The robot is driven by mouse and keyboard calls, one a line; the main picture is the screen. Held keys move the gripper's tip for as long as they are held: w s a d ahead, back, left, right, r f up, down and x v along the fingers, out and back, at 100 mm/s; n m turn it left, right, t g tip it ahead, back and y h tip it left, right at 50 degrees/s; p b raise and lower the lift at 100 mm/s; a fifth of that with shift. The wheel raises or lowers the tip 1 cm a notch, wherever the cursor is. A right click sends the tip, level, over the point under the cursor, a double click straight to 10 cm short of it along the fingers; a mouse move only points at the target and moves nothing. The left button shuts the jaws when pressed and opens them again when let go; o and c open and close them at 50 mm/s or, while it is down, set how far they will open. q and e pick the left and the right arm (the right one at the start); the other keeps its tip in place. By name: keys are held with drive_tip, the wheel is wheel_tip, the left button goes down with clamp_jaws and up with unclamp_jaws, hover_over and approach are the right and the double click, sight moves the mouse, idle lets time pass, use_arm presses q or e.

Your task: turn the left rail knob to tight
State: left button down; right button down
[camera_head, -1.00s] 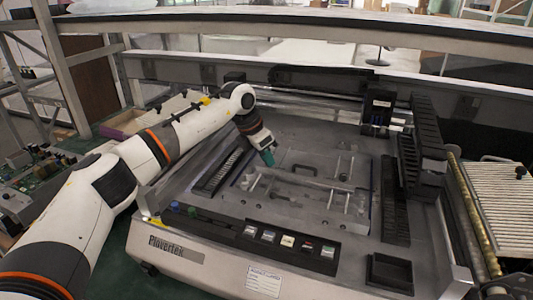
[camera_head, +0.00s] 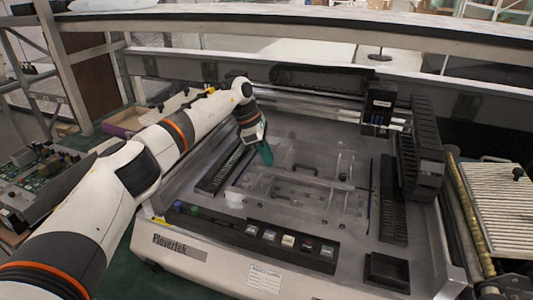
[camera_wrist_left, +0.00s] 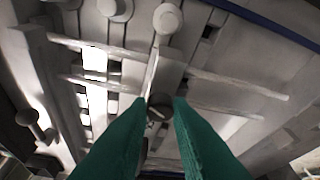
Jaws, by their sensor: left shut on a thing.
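My left gripper (camera_head: 267,155), with green fingers, reaches down over the left part of the machine's work area. In the left wrist view its fingertips (camera_wrist_left: 159,103) are close together on either side of a small round knob (camera_wrist_left: 158,107), shut on it. I take this to be the left rail knob; its turn position cannot be read. The fingers hide part of it, and in the head view it is too small to make out. Pale rails (camera_wrist_left: 215,78) run beside it. My right gripper is not in view.
Other round knobs (camera_wrist_left: 167,18) stand on the plate near the fingers. Black slotted racks (camera_head: 222,168) flank the work area. A button panel (camera_head: 288,242) is at the machine's front. A tall black feeder stack (camera_head: 425,150) stands at the right.

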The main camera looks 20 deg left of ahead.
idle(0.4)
use_arm(q)
drive_tip(key=c, duration=1.3)
unclamp_jaws()
drive_tip(key=v, duration=1.2)
drive_tip(key=shift+b, duration=0.4)
drive_tip(key=shift+r, duration=0.1)
